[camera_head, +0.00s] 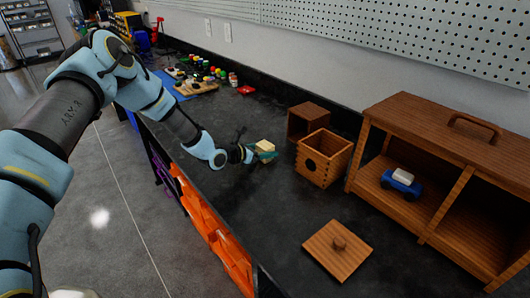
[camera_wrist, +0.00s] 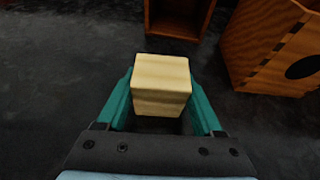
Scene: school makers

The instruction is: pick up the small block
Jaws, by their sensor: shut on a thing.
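The small block (camera_wrist: 160,86) is pale, light-grained wood and sits between the teal fingers of my gripper (camera_wrist: 160,112) in the wrist view. The fingers press on its left and right sides. In the head view the block (camera_head: 265,146) shows at the tip of my gripper (camera_head: 262,152), over the dark worktop (camera_head: 262,215), left of the wooden boxes. How high it is above the worktop is hard to tell.
An open wooden box with a round hole (camera_head: 323,158) and a darker open box (camera_head: 308,119) stand just right. A wooden lid with a knob (camera_head: 338,249) lies in front. The front middle worktop is clear.

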